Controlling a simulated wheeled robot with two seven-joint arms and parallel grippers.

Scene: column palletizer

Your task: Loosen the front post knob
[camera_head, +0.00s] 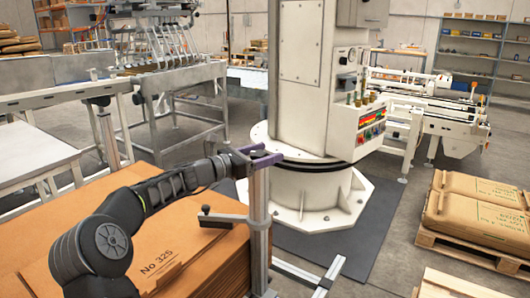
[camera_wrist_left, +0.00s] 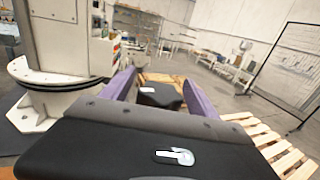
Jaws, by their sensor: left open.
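An upright grey metal post (camera_head: 259,215) stands at the right edge of the stack of flat brown cartons. A dark flat arm (camera_head: 226,217) juts left from it. My left gripper (camera_head: 262,156), with purple fingers, is at the post's top. In the left wrist view, my left gripper (camera_wrist_left: 159,77) is open, with a finger on each side of a dark block (camera_wrist_left: 160,95). This block may be the front post knob. I cannot tell whether the fingers touch it. The knob cannot be made out in the head view. My right gripper is not in view.
The carton stack (camera_head: 185,255) lies below my left arm. Behind the post stands a white machine column (camera_head: 305,85) on a round base, with a control panel (camera_head: 352,125). Brown sacks (camera_head: 478,208) lie on a wooden pallet at right. Dark floor mat lies between.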

